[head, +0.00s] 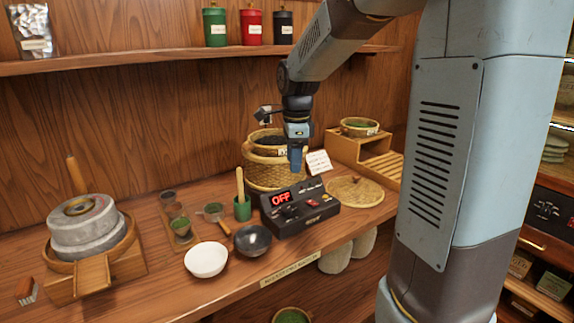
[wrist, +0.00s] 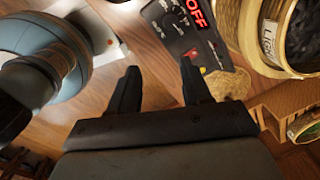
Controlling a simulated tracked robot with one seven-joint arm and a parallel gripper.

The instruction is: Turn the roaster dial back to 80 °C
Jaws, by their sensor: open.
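A black control box (head: 300,207) sits on the wooden counter, with a red lit display (head: 281,198) reading OFF. Small switches or knobs and a red part show on its top, but no 80 °C mark is readable. The box is also in the wrist view (wrist: 178,32), at the top and partly cut off. A separate dark panel with small knobs (head: 545,210) shows at the far right; I cannot tell which carries the roaster dial. My gripper (head: 296,160) hangs above the black box, apart from it. In the wrist view its fingers (wrist: 160,78) are spread and empty.
Woven baskets (head: 270,172) stand behind the box, and a round woven mat (head: 354,191) lies to its right. A green cup with a wooden tool (head: 242,207), a dark bowl (head: 253,240) and a white bowl (head: 206,260) are left of it. A stone mill (head: 84,232) stands far left.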

